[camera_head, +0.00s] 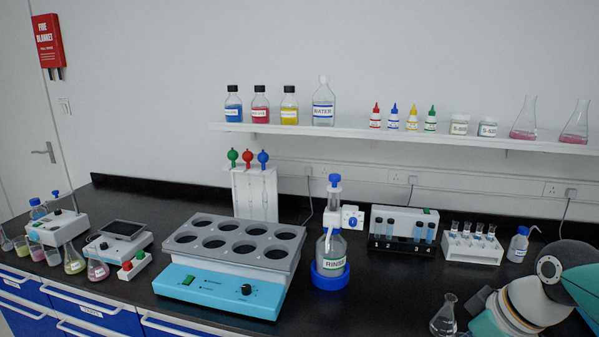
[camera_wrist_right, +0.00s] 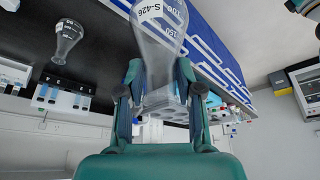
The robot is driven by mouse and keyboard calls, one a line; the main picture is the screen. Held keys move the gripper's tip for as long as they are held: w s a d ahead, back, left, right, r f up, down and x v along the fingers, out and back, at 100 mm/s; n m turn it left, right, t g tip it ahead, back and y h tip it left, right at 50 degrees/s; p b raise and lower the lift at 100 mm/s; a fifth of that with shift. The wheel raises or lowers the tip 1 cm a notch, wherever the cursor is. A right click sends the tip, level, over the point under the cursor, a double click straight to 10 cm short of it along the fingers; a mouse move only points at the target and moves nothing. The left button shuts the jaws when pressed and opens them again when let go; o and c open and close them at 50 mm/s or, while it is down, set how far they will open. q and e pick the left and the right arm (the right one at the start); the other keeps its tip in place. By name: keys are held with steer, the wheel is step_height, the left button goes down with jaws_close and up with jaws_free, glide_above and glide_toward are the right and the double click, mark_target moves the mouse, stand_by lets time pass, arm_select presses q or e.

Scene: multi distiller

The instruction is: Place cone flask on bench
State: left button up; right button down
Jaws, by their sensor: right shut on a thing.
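My right gripper (camera_wrist_right: 160,97) is shut on the neck of a clear cone flask (camera_wrist_right: 158,50) labelled S-426. In the right wrist view, which looks upside down, the flask's body points to the top of the picture and its base is cut off. The dark bench top (camera_head: 385,295) is wide in the head view, with my right arm at the right edge. The held flask is not seen there. My left gripper is in neither view.
Another clear cone flask (camera_head: 444,320) stands on the bench near the front right, also seen in the right wrist view (camera_wrist_right: 68,42).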

steer(key=w+a+f+m+h, duration=0.1)
steer(key=w+a+f+m, duration=0.25)
steer(key=f, duration=0.65)
steer(key=w+a+f+m+h, duration=0.1)
steer(key=w+a+f+m, duration=0.3)
steer(key=f, duration=0.7)
steer(key=shift+n+t, duration=0.35)
steer(key=shift+t, duration=0.05)
steer(key=shift+s+d+f, duration=0.4)
steer(key=shift+s+f, duration=0.15)
steer(key=shift+f, duration=0.2)
steer(key=shift+s+d+f, duration=0.35)
steer(key=shift+s+f, duration=0.15)
steer(key=shift+f, duration=0.2)
steer(key=shift+s+d+f, duration=0.4)
steer(key=shift+s+f, duration=0.15)
steer(key=shift+f, duration=0.2)
